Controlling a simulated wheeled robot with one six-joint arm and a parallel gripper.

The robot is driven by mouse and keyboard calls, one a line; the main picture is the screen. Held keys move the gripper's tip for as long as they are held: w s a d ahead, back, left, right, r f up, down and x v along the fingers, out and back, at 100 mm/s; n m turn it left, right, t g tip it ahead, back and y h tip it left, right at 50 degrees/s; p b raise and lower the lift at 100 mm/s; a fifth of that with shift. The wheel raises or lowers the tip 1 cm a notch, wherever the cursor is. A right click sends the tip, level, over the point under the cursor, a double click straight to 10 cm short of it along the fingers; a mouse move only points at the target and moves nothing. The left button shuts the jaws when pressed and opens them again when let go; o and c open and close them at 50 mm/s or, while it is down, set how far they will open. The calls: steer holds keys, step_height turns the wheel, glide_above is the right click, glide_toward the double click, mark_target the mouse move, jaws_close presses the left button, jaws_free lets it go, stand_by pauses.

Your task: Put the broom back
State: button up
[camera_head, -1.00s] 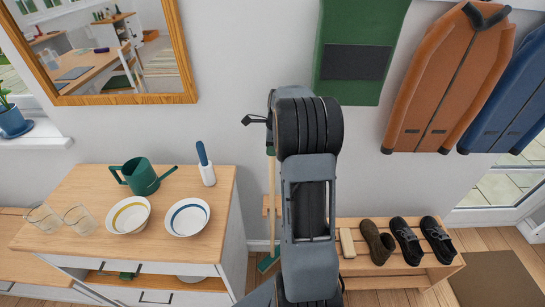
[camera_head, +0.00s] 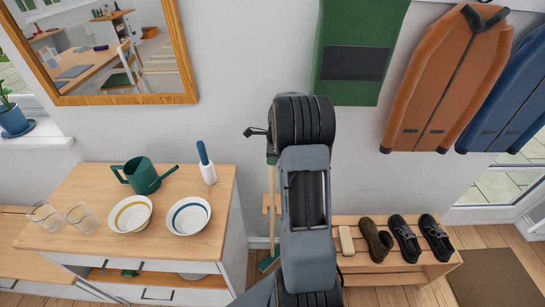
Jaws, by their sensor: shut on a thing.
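The broom (camera_head: 271,205) stands close to upright in front of the white wall, between the cabinet and the shoe bench. Its pale wooden handle shows just left of my arm, with a green part near the top. Its green head (camera_head: 267,262) is low, by the floor. A small dark part of my gripper (camera_head: 259,133) sticks out left of my wrist, at the top of the visible handle. My gripper is shut on the broom; the fingertips and the handle's upper end are mostly hidden behind my wrist.
A cabinet (camera_head: 90,190) at left bears a green watering can (camera_head: 141,175), two bowls, glasses and a blue-handled roller. A bench (camera_head: 385,282) with shoes and a block (camera_head: 346,240) stands at right. A green panel (camera_head: 358,60) and jackets (camera_head: 440,85) hang above.

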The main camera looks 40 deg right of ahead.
steer(key=o, duration=0.9)
steer(key=shift+f, duration=0.15)
step_height(320, 180, up, 12)
steer(key=s+d, duration=0.1)
steer(key=s+a+r+n, duration=0.35)
steer(key=a+n, duration=0.35)
steer(key=a, duration=0.3)
steer(key=s+a+n+t, duration=0.1)
steer(key=s+a+n, duration=0.3)
steer(key=n, duration=0.2)
steer(key=s+a+n+t, duration=0.1)
steer(key=s+a+n, duration=0.4)
steer(key=n, duration=0.1)
steer(key=s+a+f+n+t+h+b, duration=0.1)
steer(key=s+a+n, duration=0.4)
steer(key=n, duration=0.1)
steer(key=shift+a, duration=0.2)
